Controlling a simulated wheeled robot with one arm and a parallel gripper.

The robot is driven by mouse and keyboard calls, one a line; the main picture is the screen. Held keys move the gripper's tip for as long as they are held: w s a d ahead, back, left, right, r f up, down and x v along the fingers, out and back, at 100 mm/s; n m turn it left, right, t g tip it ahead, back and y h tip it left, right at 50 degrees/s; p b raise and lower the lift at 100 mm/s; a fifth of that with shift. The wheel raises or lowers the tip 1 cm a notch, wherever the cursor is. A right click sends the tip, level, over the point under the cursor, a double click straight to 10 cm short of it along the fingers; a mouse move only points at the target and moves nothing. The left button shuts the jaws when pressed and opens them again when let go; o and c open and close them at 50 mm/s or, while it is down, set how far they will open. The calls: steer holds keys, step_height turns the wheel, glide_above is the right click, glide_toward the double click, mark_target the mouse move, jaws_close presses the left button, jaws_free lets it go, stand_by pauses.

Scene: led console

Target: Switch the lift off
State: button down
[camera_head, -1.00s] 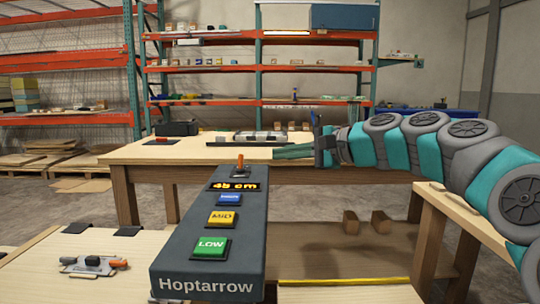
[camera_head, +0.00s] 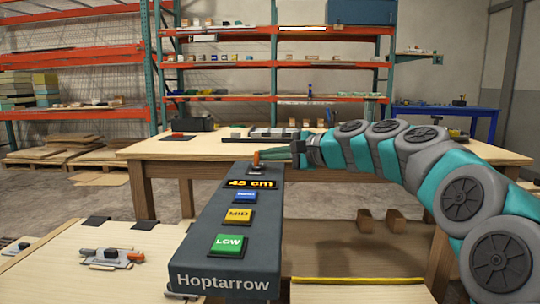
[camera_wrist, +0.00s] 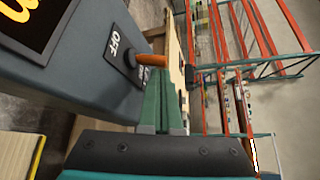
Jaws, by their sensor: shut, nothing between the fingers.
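The dark grey console (camera_head: 215,250), marked Hoptarrow, stands at the centre of the head view. Its lit display (camera_head: 250,184) reads 45 cm. Below it are a blue button (camera_head: 245,197), a yellow MID button (camera_head: 238,216) and a green LOW button (camera_head: 229,244). The orange toggle lever (camera_head: 256,158) is at the console's far end; it also shows in the wrist view (camera_wrist: 152,60), beside an OFF label (camera_wrist: 114,46). My gripper (camera_head: 288,151) is shut and empty, its fingertips just right of the lever. In the wrist view its teal fingers (camera_wrist: 162,90) lie close to the lever; contact is unclear.
A wooden table (camera_head: 170,150) stands behind the console with a dark box on it. A small orange-handled clamp-like part (camera_head: 110,258) lies on the bench at left. Orange shelves (camera_head: 280,64) fill the back wall. Two wooden blocks (camera_head: 380,220) sit low at right.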

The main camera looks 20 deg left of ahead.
steer(key=shift+s+f+b, duration=0.1)
steer(key=shift+b, duration=0.5)
steer(key=shift+s+n+t+y+b, duration=0.3)
steer(key=shift+n+t+y+b, duration=0.5)
steer(key=shift+b, duration=1.55)
steer(key=shift+n+g+b, duration=0.3)
steer(key=shift+b, duration=0.05)
steer(key=shift+s+d+n+b, duration=0.15)
steer(key=shift+n+b, duration=0.15)
steer(key=shift+b, duration=0.9)
steer(key=n+y+b, duration=0.1)
steer(key=b, duration=0.1)
steer(key=s+n+b, duration=0.1)
steer(key=b, duration=0.2)
steer(key=shift+r+n+t+y+b, duration=0.25)
steer(key=shift+n+t+y+b, duration=0.05)
steer(key=shift+t+y+b, duration=0.1)
steer(key=shift+d+r, duration=0.1)
steer(key=shift+r, duration=0.05)
steer(key=shift+d, duration=0.1)
steer(key=f+b+v, duration=0.1)
steer(key=b+v, duration=0.1)
steer(key=v, duration=0.7)
steer(key=shift+d, duration=0.3)
